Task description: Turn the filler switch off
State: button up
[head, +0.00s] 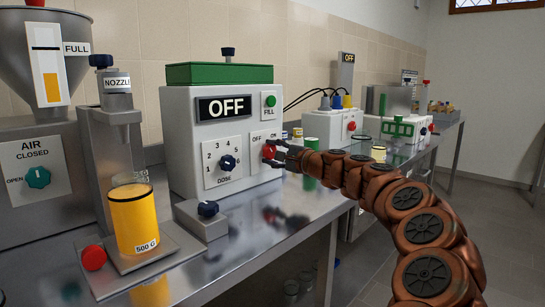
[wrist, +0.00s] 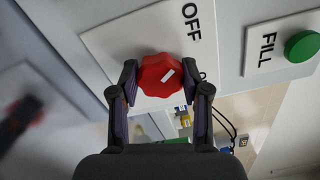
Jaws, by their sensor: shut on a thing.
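The filler box (head: 185,135) stands on the steel bench, and its black display (head: 224,108) reads OFF. On its front is a red switch knob (head: 269,151) below the OFF and ON labels. In the wrist view, the knob (wrist: 158,75) carries a short white mark slanting up and right, roughly between the OFF label (wrist: 191,20) and the partly hidden second label. My gripper (head: 275,152) reaches in from the right and is shut on the knob. In the wrist view, my fingers (wrist: 162,88) hold its two sides.
A green FILL button (head: 270,101) sits above the switch and a blue DOSE dial (head: 228,162) to its left. Left stand a nozzle (head: 118,105), a yellow-filled beaker (head: 133,222) and a red button (head: 93,257). More boxes and jars stand behind my arm.

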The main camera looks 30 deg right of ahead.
dwell(0.4)
jog(key=o, duration=1.1)
jog(key=shift+o, duration=0.2)
jog(key=v, duration=1.2)
